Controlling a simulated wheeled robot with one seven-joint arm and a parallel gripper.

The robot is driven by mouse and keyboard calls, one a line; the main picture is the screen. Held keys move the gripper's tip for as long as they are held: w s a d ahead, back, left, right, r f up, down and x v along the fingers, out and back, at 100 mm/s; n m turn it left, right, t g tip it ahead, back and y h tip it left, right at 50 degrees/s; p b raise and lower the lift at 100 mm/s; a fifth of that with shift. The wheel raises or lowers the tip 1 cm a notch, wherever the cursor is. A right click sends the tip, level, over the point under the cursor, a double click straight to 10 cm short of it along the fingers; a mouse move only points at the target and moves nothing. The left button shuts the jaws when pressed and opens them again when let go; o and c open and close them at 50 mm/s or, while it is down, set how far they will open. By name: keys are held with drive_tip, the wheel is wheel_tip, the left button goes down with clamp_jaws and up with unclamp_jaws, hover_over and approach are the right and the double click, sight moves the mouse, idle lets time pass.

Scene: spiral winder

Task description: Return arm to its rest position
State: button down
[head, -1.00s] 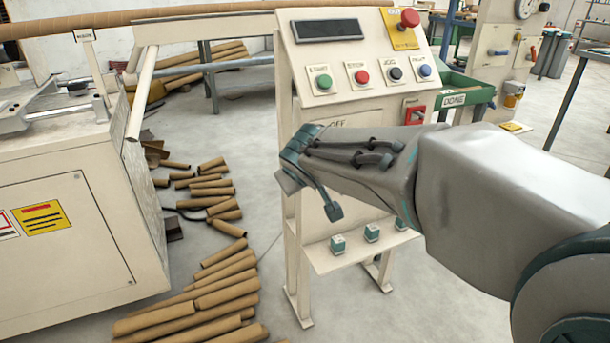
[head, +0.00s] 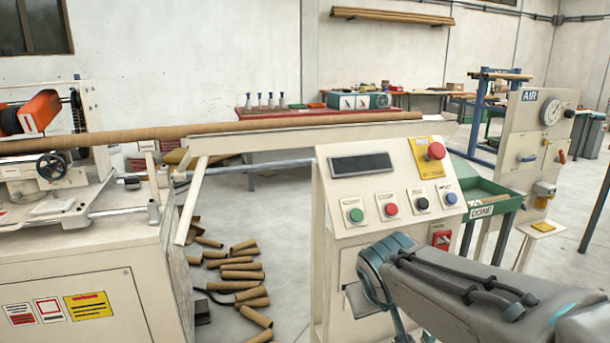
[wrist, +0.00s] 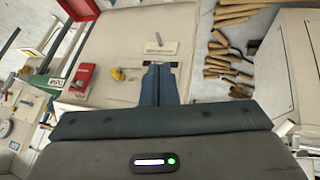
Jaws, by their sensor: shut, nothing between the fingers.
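My arm reaches in from the lower right of the head view, in front of the cream control panel (head: 395,190). In the wrist view my gripper (wrist: 158,72) shows two dark blue fingers side by side, shut with nothing between them. They point toward the cream front of the panel stand (wrist: 115,45). I cannot tell how far apart they and the stand are. In the head view the fingers are mostly hidden below the frame edge and behind the wrist. The red switch (head: 441,236) on the panel stand is just above my arm; it also shows in the wrist view (wrist: 82,77).
The winder (head: 90,270) stands at left with a long cardboard tube (head: 230,127) running right. Cut tubes (head: 240,270) lie on the floor between winder and panel. A green DONE bin (head: 490,205) and an AIR panel (head: 535,140) stand at right.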

drive_tip(key=s+d+r+m+g+y+p, duration=0.1)
drive_tip(key=s+r+m+g+p, duration=0.1)
drive_tip(key=s+r+p, duration=1)
drive_tip(key=s+g+p, duration=0.1)
drive_tip(key=p, duration=0.3)
drive_tip(key=shift+d+r+m+g+y, duration=0.2)
drive_tip(key=shift+r+m+g+y, duration=0.1)
drive_tip(key=shift+m+g, duration=0.1)
